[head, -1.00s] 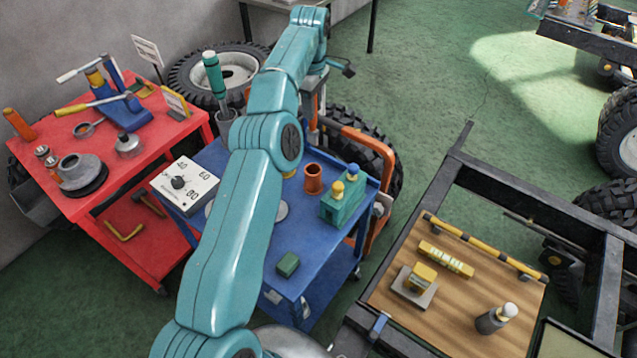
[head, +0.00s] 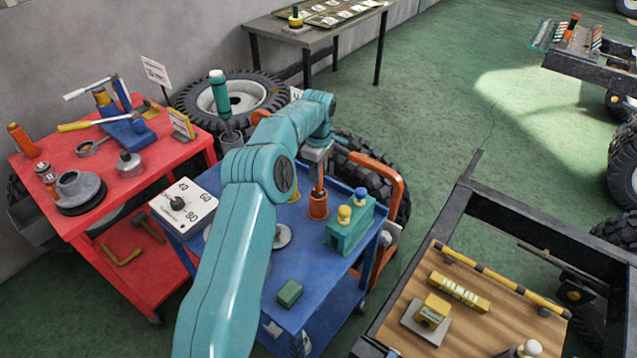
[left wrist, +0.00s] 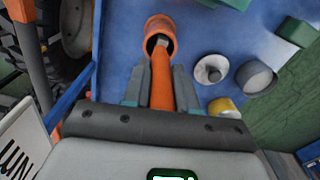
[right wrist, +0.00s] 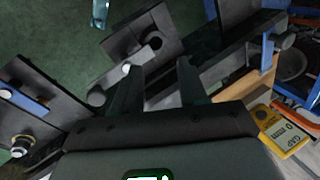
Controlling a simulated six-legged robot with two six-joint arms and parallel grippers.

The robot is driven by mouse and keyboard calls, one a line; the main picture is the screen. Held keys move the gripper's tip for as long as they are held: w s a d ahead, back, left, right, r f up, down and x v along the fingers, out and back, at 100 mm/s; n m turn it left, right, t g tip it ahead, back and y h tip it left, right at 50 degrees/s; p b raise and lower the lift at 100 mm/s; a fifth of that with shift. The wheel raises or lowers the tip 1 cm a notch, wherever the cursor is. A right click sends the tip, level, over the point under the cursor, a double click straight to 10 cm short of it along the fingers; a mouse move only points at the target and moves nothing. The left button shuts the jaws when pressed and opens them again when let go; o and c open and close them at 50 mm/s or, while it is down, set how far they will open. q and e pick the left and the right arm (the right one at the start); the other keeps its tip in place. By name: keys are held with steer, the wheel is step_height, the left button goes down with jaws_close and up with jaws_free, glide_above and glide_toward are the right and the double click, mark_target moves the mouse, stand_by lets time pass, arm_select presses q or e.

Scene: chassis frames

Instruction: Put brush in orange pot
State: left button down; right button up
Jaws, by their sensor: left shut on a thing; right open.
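The orange pot (head: 318,206) stands on the blue cart top, and in the left wrist view its mouth (left wrist: 160,24) faces me. My left gripper (head: 318,160) is above the pot, shut on the brush. The brush has an orange handle (left wrist: 161,82) between the fingers (left wrist: 160,90). Its grey far end is at the pot's mouth and looks partly inside; how deep I cannot tell. In the head view the handle (head: 319,182) stands nearly upright over the pot. My right gripper (right wrist: 157,82) is open and empty, away from the pot, over dark frame bars.
On the blue cart (head: 330,268) a teal block with yellow and blue knobs (head: 350,222) stands right of the pot. A white dial box (head: 184,207) and a small green block (head: 289,293) are also there. A red cart (head: 105,165) stands left, a black chassis frame (head: 520,215) right.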

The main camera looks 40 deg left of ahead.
mark_target(318, 191)
arm_select(q)
step_height(318, 191, down, 4)
steer(key=shift+a+p, duration=0.1)
steer(key=shift+p, duration=0.25)
arm_select(e)
steer(key=shift+a+r, duration=0.1)
steer(key=shift+r, duration=0.35)
arm_select(q)
steer(key=shift+f, duration=0.25)
steer(key=shift+s, duration=0.1)
arm_select(e)
steer(key=shift+s+f, duration=0.1)
arm_select(q)
steer(key=shift+f, duration=0.15)
arm_select(e)
steer(key=shift+f, duration=0.15)
arm_select(q)
steer(key=c, duration=0.9)
jaws_free()
